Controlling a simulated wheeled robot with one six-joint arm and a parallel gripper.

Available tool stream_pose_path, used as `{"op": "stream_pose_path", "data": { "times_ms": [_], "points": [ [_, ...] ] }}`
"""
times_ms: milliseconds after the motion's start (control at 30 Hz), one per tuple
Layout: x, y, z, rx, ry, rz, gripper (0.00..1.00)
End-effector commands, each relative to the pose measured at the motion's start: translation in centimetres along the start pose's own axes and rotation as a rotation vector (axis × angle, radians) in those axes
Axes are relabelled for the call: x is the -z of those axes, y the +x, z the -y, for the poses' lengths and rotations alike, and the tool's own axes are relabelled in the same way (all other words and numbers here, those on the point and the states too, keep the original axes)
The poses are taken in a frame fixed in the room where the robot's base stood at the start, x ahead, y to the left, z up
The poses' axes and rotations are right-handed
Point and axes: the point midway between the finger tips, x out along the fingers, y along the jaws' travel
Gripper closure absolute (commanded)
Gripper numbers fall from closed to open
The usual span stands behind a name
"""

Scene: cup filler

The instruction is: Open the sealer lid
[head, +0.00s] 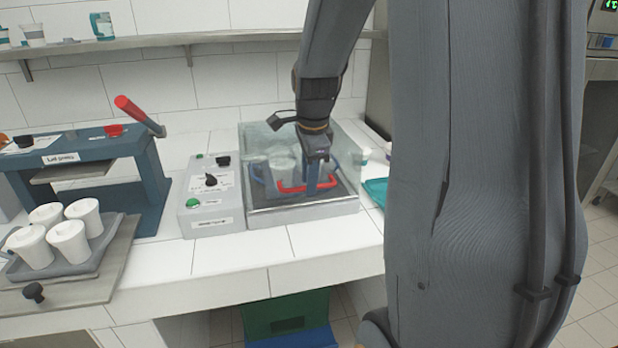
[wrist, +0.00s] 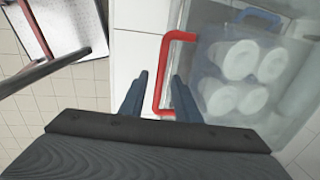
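The sealer (head: 215,222) is a light grey box on the white tiled counter in the head view. Its clear lid (head: 262,140) is down over several white cups, and it also shows in the wrist view (wrist: 213,45). A red handle (head: 285,188) is on the lid's front; in the wrist view the red handle (wrist: 162,72) runs between my two fingers. My gripper (head: 312,180) is at the handle. In the wrist view my gripper (wrist: 158,85) is open, one finger each side of the bar, with gaps visible. Contact cannot be told.
Left of the sealer stands a blue lid press (head: 148,180) with a red-tipped lever (head: 138,114). A tray (head: 85,262) of white cups is in front of it. A teal tray (head: 376,190) lies right of the sealer. A shelf (head: 180,40) runs above.

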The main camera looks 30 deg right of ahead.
Motion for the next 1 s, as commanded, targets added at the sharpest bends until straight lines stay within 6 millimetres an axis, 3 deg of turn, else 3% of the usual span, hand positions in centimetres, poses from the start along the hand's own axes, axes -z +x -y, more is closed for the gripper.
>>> {"op": "stream_pose_path", "data": {
  "times_ms": [267,467,767,1000],
  "points": [
    [0.0,0.2,0.0,0.000,-0.001,0.000,0.71],
    [0.0,0.2,0.0,0.000,-0.001,0.000,1.00],
    [0.0,0.0,0.1,0.000,-0.001,0.000,1.00],
    [0.3,-2.4,1.4,0.003,0.004,-0.001,1.00]
  ]
}}
